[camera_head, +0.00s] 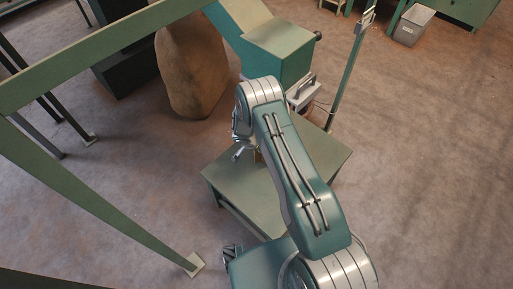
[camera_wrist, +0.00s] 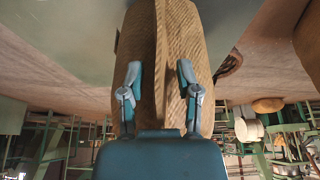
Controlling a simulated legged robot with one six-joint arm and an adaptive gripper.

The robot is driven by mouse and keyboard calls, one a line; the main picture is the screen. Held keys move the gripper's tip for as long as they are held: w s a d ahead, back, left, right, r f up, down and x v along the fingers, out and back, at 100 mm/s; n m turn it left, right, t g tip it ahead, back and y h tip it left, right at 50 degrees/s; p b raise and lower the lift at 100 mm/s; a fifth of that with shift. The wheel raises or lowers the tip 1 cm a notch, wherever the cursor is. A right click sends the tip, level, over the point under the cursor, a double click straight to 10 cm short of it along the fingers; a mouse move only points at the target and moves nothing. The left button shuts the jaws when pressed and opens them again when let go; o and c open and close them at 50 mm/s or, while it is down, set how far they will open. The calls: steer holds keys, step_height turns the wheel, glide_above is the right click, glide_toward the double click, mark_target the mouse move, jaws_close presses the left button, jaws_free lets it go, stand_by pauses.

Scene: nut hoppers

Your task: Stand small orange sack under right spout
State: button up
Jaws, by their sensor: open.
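In the wrist view a woven tan-orange sack (camera_wrist: 160,50) fills the middle, with a seam or fold running down it. My gripper (camera_wrist: 160,70) is open, one finger on each side of this sack; I cannot tell if they touch it. In the head view my gripper (camera_head: 240,153) is low over a green table (camera_head: 315,160), largely behind my arm. Only a small tan patch (camera_head: 258,157) of what looks like the sack shows there. A teal hopper box (camera_head: 280,45) stands behind the table; its spout opening is hidden.
A large brown sack (camera_head: 195,68) stands on the floor left of the hopper. A grey device (camera_head: 301,92) is at the table's back, near a green post (camera_head: 346,80). Green frame beams (camera_head: 90,190) cross the left. The floor at right is clear, with a grey bin (camera_head: 413,26) far back.

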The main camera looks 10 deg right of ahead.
steer(key=s+d+r+n+t, duration=0.15)
steer(key=s+r, duration=0.35)
steer(key=r, duration=1.6)
steer(key=s+a+r+n, duration=0.1)
steer(key=s+r+n, duration=0.3)
steer(key=r, duration=1.6)
steer(key=s+r+n+y, duration=0.1)
steer(key=s+r, duration=0.3)
steer(key=s, duration=0.4)
steer(key=s+r+n+t+y, duration=0.1)
steer(key=s+r, duration=0.3)
steer(key=s, duration=0.4)
steer(key=s+r+n+y, duration=0.1)
steer(key=s+r+n, duration=0.2)
steer(key=s, duration=0.5)
steer(key=shift+a+r+n+t+y, duration=0.25)
steer(key=shift+r+n+t+y, duration=0.1)
steer(key=shift+r, duration=0.35)
